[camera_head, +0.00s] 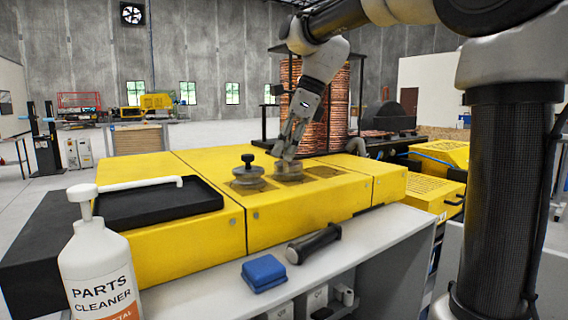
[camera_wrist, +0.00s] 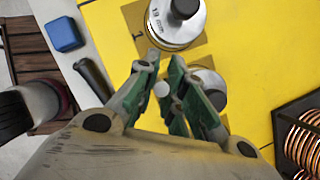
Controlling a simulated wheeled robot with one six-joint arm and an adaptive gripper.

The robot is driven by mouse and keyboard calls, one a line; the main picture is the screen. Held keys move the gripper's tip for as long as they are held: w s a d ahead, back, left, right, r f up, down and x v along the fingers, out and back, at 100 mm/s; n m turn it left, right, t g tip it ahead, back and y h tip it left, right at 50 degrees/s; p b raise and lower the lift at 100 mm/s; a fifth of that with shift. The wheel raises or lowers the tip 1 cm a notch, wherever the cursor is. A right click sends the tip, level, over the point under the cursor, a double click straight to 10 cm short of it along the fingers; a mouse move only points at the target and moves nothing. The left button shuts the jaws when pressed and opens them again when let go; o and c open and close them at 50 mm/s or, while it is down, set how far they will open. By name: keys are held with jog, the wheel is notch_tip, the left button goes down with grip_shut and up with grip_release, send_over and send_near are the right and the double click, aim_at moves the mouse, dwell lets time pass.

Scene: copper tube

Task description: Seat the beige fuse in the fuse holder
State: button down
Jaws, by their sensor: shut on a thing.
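No fuse or fuse holder can be clearly made out in either view. My gripper (camera_head: 284,151) points down over the yellow machine top. In the wrist view my gripper (camera_wrist: 165,62) has its green-padded fingers close together, with a small pale round piece (camera_wrist: 162,89) between them. I cannot tell whether that piece is the beige fuse. A grey round part (camera_wrist: 210,88) lies beneath the fingers, partly hidden by one of them. A round metal die with a black knob (camera_head: 248,167) stands left of the gripper; the die also shows in the wrist view (camera_wrist: 176,22), marked "19 mm".
The yellow machine top (camera_head: 190,163) has dark square plates. A black tray (camera_head: 155,205) is on its left. A blue block (camera_head: 263,270), a black-handled tool (camera_head: 313,243) and a Parts Cleaner bottle (camera_head: 97,265) are in front. A copper coil (camera_head: 335,100) stands behind.

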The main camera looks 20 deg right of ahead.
jog(key=shift+f, duration=1.6)
jog(key=shift+f, duration=0.1)
jog(key=c, duration=1.5)
grip_release()
